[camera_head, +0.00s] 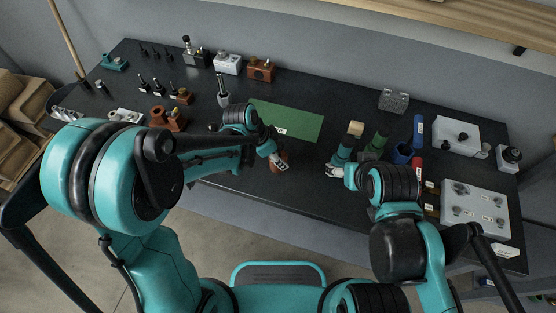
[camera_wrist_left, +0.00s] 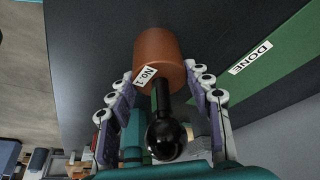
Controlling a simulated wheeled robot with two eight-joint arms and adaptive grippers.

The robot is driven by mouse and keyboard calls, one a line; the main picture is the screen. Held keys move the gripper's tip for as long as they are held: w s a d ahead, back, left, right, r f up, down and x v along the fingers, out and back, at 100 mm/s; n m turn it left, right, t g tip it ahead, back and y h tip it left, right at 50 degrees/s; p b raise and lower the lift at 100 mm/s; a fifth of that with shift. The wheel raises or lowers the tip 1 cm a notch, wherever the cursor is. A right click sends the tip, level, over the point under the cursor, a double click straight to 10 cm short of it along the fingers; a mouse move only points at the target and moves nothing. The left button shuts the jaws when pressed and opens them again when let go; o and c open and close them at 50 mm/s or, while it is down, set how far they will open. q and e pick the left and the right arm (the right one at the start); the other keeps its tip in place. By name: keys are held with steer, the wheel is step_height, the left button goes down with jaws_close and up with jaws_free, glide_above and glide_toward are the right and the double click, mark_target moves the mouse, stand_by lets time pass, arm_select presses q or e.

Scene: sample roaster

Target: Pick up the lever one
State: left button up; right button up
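The lever marked "No.1" has a brown round base (camera_wrist_left: 160,50), a white label, and a black stem ending in a black ball knob (camera_wrist_left: 167,138). In the head view the brown base (camera_head: 284,156) is on the dark table just below the green mat. My left gripper (camera_wrist_left: 162,78) has its fingers apart on either side of the stem and knob, with clear space around them. Its tips are close to the base; contact with the base cannot be made out. In the head view this gripper (camera_head: 274,154) partly hides the lever. My right gripper (camera_head: 336,170) is small, near the table's front, finger state unclear.
A green mat (camera_head: 300,122) labelled "DONE" lies behind the lever. Brown holders (camera_head: 177,122) and small levers stand at the left. The mat is empty.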

arm_select(q)
steer(key=c, duration=0.4)
